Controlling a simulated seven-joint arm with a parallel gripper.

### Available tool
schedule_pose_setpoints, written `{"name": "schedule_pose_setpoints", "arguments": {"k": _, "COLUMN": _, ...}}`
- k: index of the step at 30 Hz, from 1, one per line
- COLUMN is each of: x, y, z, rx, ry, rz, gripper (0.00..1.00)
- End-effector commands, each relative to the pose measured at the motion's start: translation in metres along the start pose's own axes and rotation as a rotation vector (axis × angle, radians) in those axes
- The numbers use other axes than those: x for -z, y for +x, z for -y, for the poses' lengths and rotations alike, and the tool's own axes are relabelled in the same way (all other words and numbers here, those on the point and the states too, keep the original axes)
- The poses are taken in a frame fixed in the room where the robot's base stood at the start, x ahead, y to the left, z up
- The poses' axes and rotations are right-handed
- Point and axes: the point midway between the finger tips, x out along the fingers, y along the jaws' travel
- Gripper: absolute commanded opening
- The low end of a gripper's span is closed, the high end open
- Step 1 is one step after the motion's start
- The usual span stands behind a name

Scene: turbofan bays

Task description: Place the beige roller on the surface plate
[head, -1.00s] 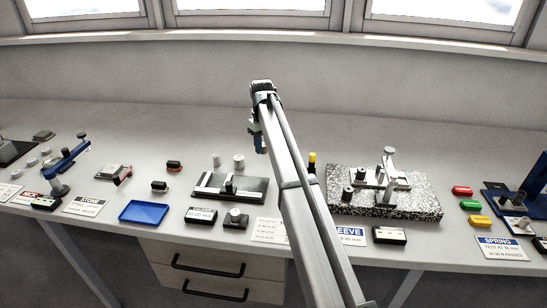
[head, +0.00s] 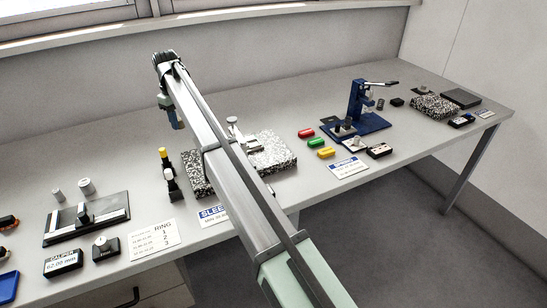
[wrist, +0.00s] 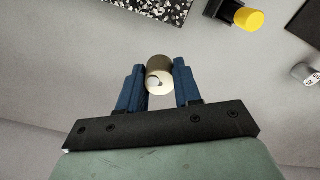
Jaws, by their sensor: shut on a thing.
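My gripper (wrist: 159,85) is shut on the beige roller (wrist: 159,62), which sits between the blue fingers in the wrist view. In the head view my gripper (head: 177,121) hangs above the bench, behind the speckled plate; the roller cannot be made out there. The speckled black-and-white surface plate (head: 284,155) lies on the bench, partly hidden by my arm, with a metal stand on it. Its edge also shows at the top of the wrist view (wrist: 172,10), apart from the roller. A second, similar speckled plate (head: 428,109) lies at the far right.
A yellow-topped black item (head: 164,160) stands left of the near plate. A blue press (head: 357,112) and red, green and yellow blocks (head: 316,143) are to the right. A black fixture (head: 86,218) is at left. Bare bench lies behind the near plate.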

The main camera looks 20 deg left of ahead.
Motion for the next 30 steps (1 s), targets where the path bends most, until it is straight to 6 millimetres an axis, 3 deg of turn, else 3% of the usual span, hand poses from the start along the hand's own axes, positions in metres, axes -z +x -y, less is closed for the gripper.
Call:
{"name": "schedule_pose_setpoints", "arguments": {"k": 3, "x": -0.034, "y": -0.006, "z": -0.044, "rx": 0.000, "ry": 0.056, "rz": 0.000, "gripper": 0.00}}
{"name": "schedule_pose_setpoints", "arguments": {"k": 9, "x": -0.094, "y": -0.013, "z": -0.108, "rx": 0.000, "ry": 0.145, "rz": 0.000, "gripper": 0.00}}
{"name": "schedule_pose_setpoints", "arguments": {"k": 18, "x": -0.198, "y": -0.024, "z": -0.177, "rx": 0.000, "ry": 0.265, "rz": 0.000, "gripper": 0.00}}
{"name": "schedule_pose_setpoints", "arguments": {"k": 25, "x": -0.265, "y": -0.028, "z": -0.196, "rx": 0.000, "ry": 0.274, "rz": -0.001, "gripper": 0.00}}
{"name": "schedule_pose_setpoints", "arguments": {"k": 30, "x": -0.302, "y": -0.027, "z": -0.176, "rx": 0.000, "ry": 0.174, "rz": 0.000, "gripper": 0.00}}
